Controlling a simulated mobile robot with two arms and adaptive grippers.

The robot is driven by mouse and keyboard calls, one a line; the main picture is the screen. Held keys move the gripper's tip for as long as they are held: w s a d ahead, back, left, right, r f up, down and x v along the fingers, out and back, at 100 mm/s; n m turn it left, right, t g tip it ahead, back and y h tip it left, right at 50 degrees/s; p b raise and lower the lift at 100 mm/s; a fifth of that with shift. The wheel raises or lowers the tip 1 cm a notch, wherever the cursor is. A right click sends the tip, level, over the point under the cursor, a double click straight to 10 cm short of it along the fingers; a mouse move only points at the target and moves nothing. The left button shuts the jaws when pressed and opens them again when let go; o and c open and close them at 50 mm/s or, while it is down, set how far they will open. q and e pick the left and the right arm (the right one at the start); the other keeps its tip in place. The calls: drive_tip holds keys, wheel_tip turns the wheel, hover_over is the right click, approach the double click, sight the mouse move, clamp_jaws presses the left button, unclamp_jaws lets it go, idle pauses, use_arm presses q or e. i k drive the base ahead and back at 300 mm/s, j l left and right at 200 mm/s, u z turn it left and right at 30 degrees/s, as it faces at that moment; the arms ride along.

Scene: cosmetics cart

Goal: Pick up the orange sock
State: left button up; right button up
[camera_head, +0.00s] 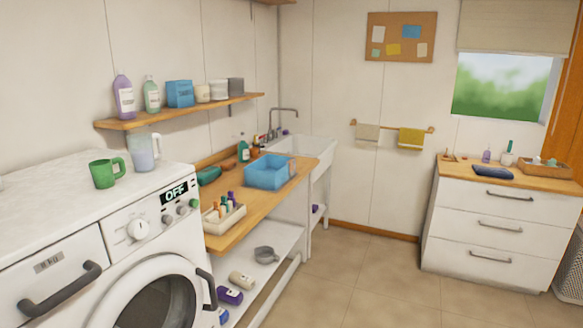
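I cannot make out an orange sock in the head view. Neither of my grippers is in view. A small brown-orange item (228,164) lies on the wooden counter behind the blue basket (268,178), too small to identify. The blue basket's contents are not clear. The washing machine (120,245) stands at the left with its round door, and the inside of its drum is dark. A wicker-like basket (568,280) is cut off at the right edge, and its inside is hidden.
A wooden counter (245,228) with a tray of small bottles (222,218) runs beside the washer. A lower shelf (285,240) holds a grey pot (266,255) and bottles. A white drawer unit (500,225) stands at the right. The tiled floor (370,275) between is clear.

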sight(292, 162)
drive_tip(key=i+l, duration=0.25)
drive_tip(key=i, duration=0.25)
drive_tip(key=i+l, duration=0.2)
drive_tip(key=i, duration=0.3)
drive_tip(key=i+l, duration=0.25)
drive_tip(key=i, duration=0.25)
